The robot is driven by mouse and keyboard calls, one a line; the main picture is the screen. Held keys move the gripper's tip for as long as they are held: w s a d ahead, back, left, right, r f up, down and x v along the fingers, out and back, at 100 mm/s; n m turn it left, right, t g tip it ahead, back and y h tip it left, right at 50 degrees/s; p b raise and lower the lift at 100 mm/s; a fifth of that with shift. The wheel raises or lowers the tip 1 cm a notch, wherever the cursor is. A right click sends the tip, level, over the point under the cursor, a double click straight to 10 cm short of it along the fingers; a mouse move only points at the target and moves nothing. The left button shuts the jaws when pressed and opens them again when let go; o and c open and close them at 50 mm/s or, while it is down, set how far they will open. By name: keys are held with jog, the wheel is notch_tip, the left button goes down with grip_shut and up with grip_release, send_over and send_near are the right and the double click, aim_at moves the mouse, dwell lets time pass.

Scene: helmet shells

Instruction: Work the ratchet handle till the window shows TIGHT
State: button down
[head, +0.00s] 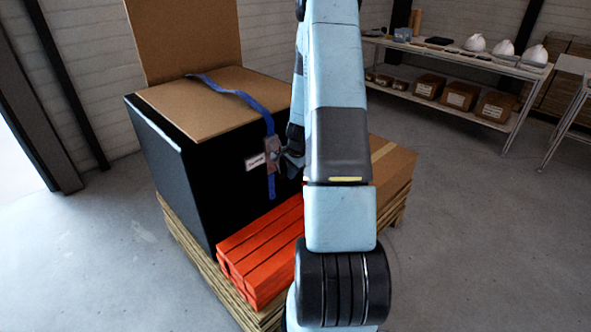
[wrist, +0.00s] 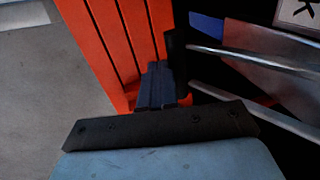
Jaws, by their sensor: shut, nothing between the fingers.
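The ratchet (head: 271,154) is a grey metal piece on a blue strap (head: 246,99) at the front of a black case (head: 180,165). In the wrist view its metal bars (wrist: 268,66) run along the right. My gripper (head: 287,160) is at the ratchet's right side; in the wrist view my gripper (wrist: 160,72) is shut and empty, close beside the bars. Contact cannot be told. A white label (head: 256,161) sits left of the ratchet, too small to read. A white plate (wrist: 299,12) with part of a dark mark shows at the wrist view's top right corner.
Orange bars (head: 262,245) lie on the wooden pallet (head: 190,252) before the case, below my gripper. A cardboard box (head: 392,170) stands right of my arm. A shelf (head: 455,57) with white helmet shells is at the back right. The floor around is clear.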

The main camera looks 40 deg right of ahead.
jog(key=shift+w+a+f, duration=0.15)
jog(key=shift+w+f, duration=0.9)
jog(key=shift+w, duration=0.1)
jog(key=shift+w+a+f, duration=0.1)
jog(key=shift+w+f, duration=0.25)
jog(key=shift+w, duration=0.25)
jog(key=s+d+r, duration=0.1)
jog(key=s+r, duration=0.2)
jog(key=s, duration=0.3)
jog(key=s+d+r, duration=0.1)
jog(key=s+r, duration=0.2)
jog(key=s, duration=0.3)
notch_tip(320, 180, up, 6)
jog(key=w+t+y, duration=0.1)
jog(key=w+t, duration=0.1)
jog(key=t, duration=0.4)
jog(key=shift+a+x, duration=0.1)
jog(key=shift+x, duration=3.35)
jog(key=shift+a+x, duration=0.15)
jog(key=shift+x, duration=3.35)
jog(key=shift+s, duration=0.1)
